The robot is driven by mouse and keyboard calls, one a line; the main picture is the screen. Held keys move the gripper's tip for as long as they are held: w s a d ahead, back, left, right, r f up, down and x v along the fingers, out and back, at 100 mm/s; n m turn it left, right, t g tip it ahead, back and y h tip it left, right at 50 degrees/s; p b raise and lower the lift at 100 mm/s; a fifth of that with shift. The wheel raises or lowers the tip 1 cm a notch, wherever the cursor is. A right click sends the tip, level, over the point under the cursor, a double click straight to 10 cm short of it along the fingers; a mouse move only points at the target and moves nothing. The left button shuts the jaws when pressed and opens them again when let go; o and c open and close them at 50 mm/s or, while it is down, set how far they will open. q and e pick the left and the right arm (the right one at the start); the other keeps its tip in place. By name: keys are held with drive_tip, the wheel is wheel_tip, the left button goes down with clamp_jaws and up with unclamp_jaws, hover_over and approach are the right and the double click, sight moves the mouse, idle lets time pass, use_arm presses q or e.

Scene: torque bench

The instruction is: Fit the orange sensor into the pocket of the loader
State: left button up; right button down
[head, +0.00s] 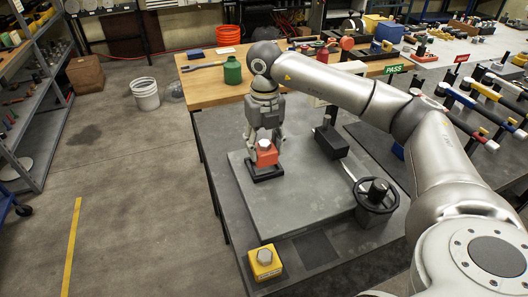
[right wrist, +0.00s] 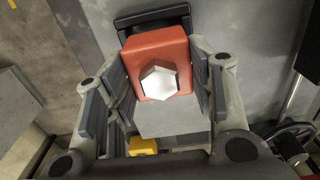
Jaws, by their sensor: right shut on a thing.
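The orange sensor (head: 266,157), a block with a silver hexagonal knob, is held upright between the fingers of my right gripper (head: 264,138). In the right wrist view the orange sensor (right wrist: 174,45) sits between the two finger pads, with a grey part below its knob. A black, low-rimmed holder (head: 267,174), seemingly the loader's pocket, lies on the grey plate directly under the sensor. Its dark rim also shows behind the sensor in the right wrist view (right wrist: 150,19). I cannot tell whether the sensor is seated in it or just above. My left gripper is out of view.
A yellow block with a similar knob (head: 264,262) stands at the bench's front edge. A black handwheel (head: 377,194) and a dark block on a post (head: 330,142) stand right of the holder. A green canister (head: 232,71) is behind. The grey plate (head: 300,205) is clear in front.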

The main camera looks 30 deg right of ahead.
sight(264, 154)
wheel_tip(264, 154, down, 3)
drive_tip(key=shift+w+f+p, duration=0.1)
drive_tip(key=shift+p, duration=0.5)
drive_tip(key=c, duration=1.1)
unclamp_jaws()
drive_tip(key=shift+f, duration=0.2)
drive_tip(key=o, duration=0.5)
drive_tip(key=shift+c, duration=0.2)
drive_tip(key=shift+r, duration=0.1)
wheel_tip(264, 154, up, 12)
drive_tip(key=shift+r+b, duration=0.1)
drive_tip(key=shift+b, duration=1.1)
